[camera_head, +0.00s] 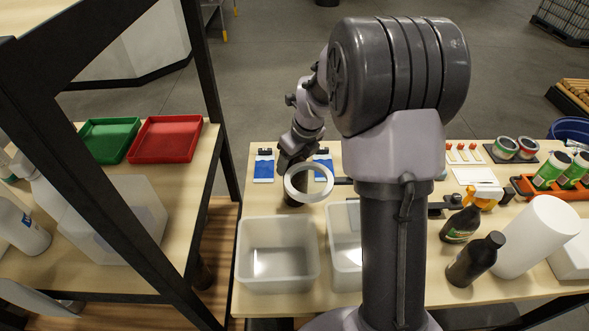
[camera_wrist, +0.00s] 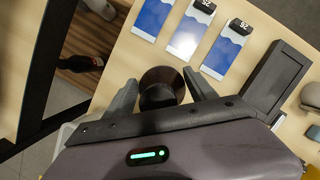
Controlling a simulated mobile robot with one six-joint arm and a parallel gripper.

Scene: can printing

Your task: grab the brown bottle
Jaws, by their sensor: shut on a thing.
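The brown bottle (camera_wrist: 160,80) shows in the wrist view as a dark brown round shape between the fingers of my gripper (camera_wrist: 160,92). The fingers are shut on it, one on each side. In the head view my gripper (camera_head: 293,165) is over the far part of the wooden table, behind the clear bins. A dark part of the held bottle (camera_head: 294,196) shows below it, partly hidden by a pale ring. Its lower end is hard to make out, so I cannot tell whether it touches the table.
Two clear bins (camera_head: 278,222) stand in front of my gripper. Blue-and-white cards (camera_head: 263,167) lie beside it. At right stand a dark labelled bottle (camera_head: 461,226), a black bottle (camera_head: 474,262) and a white cylinder (camera_head: 538,236). A shelf post (camera_head: 213,90) rises at left.

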